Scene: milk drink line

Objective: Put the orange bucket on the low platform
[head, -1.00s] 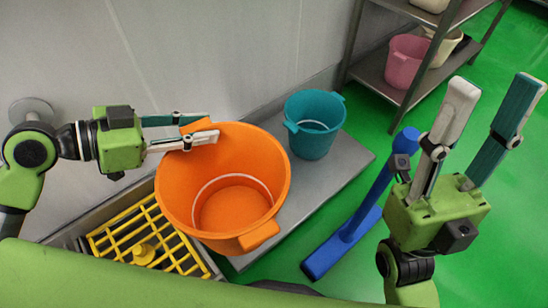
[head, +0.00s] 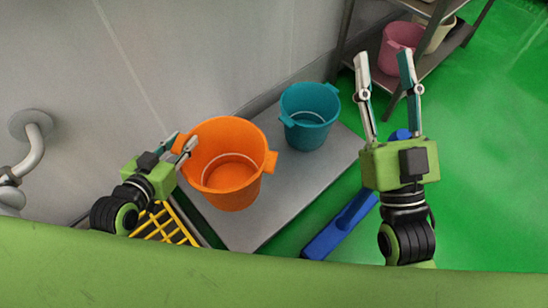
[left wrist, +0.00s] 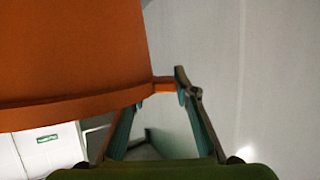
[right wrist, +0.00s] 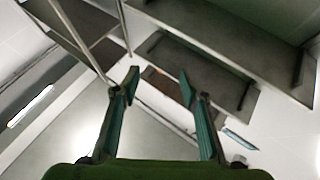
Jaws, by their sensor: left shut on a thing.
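The orange bucket (head: 229,178) is at the centre left of the head view, upright and empty, over the left part of the grey low platform (head: 262,218). I cannot tell whether its base touches the platform. My left gripper (head: 183,144) is shut on the bucket's left handle. In the left wrist view the bucket (left wrist: 70,50) fills the upper left, with its handle (left wrist: 163,84) between the fingers. My right gripper (head: 384,68) is raised on the right, open and empty, apart from the bucket.
A teal bucket (head: 310,112) stands on the platform's far part, close to the orange one. A blue stand (head: 343,224) is on the green floor to the right. A yellow grid (head: 170,226) lies left of the platform. A shelf with a pink bucket (head: 398,45) is behind.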

